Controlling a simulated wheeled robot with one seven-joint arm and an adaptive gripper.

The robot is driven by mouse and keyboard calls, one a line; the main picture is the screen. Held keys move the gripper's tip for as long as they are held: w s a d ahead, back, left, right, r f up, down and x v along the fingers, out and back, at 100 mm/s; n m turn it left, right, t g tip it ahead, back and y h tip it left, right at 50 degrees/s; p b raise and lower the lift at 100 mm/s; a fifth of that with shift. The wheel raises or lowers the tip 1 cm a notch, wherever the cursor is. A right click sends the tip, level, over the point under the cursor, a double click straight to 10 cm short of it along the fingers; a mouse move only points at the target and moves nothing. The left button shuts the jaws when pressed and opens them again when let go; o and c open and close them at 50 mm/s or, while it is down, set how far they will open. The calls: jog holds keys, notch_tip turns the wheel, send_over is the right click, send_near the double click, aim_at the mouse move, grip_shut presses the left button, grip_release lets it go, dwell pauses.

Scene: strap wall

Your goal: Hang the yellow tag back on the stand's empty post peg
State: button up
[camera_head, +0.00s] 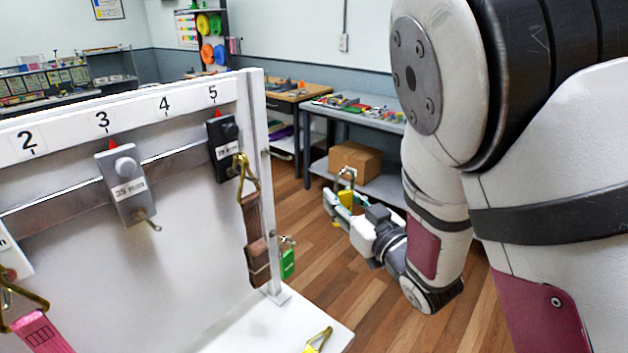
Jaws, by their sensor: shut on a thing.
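My gripper (338,204) is right of the white stand's post (256,165), apart from it and above the floor. It is shut on the small yellow tag (346,198). A metal loop (347,175) shows above the tag. The green tag (287,264) hangs beside the lower post from a small metal fitting. I cannot clearly make out an empty post peg; only a small detail shows higher on the post's edge.
The stand's white panel (190,240) carries numbered holders, a brown strap (254,232) and a pink strap (38,332). A yellow strap end (318,340) with a brass hook is at the base's front. Behind are a cardboard box (355,160) and workbenches. Wood floor lies right of the stand.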

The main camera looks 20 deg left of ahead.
jog(key=s+a+r+n+g+y+p, duration=0.1)
jog(key=s+a+r+n+g, duration=0.1)
jog(key=s+a+r, duration=0.25)
jog(key=w+a+f+b, duration=0.2)
jog(key=w+a, duration=0.1)
jog(key=a, duration=0.5)
jog(key=shift+w+a, duration=0.25)
jog(key=shift+w, duration=0.15)
dwell(0.9)
jog(key=shift+f, duration=0.1)
dwell(0.5)
jog(key=o, duration=1.3)
